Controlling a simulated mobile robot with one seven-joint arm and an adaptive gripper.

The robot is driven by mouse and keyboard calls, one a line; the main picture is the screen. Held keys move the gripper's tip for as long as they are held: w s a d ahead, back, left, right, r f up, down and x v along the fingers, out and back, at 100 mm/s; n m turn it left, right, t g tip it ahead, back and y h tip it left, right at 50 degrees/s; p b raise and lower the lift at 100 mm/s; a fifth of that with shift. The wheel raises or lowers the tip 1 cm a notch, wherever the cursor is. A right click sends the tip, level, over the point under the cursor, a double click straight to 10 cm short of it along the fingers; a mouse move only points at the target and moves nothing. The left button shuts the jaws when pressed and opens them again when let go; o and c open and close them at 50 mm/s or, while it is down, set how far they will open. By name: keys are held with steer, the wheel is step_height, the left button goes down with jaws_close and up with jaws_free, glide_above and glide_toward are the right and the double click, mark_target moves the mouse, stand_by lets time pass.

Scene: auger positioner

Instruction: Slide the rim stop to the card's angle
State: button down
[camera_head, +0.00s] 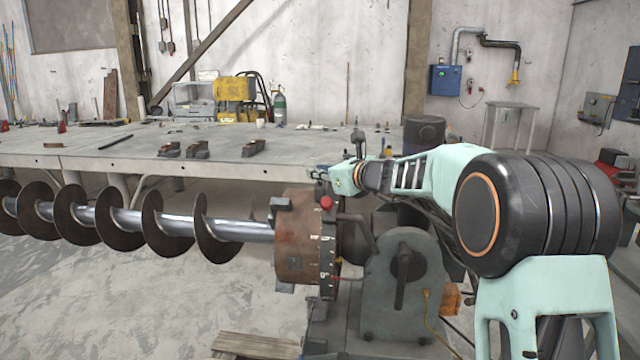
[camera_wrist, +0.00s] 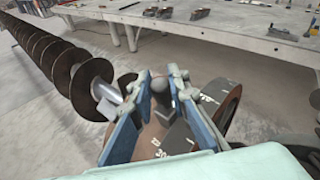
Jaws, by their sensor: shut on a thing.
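The rusty round chuck (camera_head: 296,250) of the positioner has a dark rim band (camera_head: 328,262) with white angle marks. A red knob (camera_head: 326,203) shows at the top of its rim in the head view. My gripper (camera_head: 318,173) is above the chuck's top. In the wrist view my gripper (camera_wrist: 161,76) has its two blue fingers on either side of a dark grey upright knob (camera_wrist: 160,92), seemingly the rim stop's handle, and is shut on it. Marks resembling 30 and 15 show on the rim below. The stop's foot is hidden, and I cannot make out the card's angle.
The long auger (camera_head: 120,218) runs left from the chuck. The grey headstock (camera_head: 400,285) stands close on the right. A long steel table (camera_head: 210,150) with clamps (camera_head: 185,150) lies behind. A wooden pallet (camera_head: 255,345) lies on the floor in front.

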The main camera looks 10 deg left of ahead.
steer(key=shift+s+f+b, duration=0.2)
steer(key=shift+s+b, duration=0.1)
steer(key=shift+b, duration=0.2)
steer(key=c, duration=1.8)
jaws_free()
steer(key=shift+r, duration=0.1)
steer(key=shift+c, duration=0.2)
steer(key=v, duration=1.2)
steer(key=shift+s, duration=0.1)
steer(key=shift+c, duration=0.2)
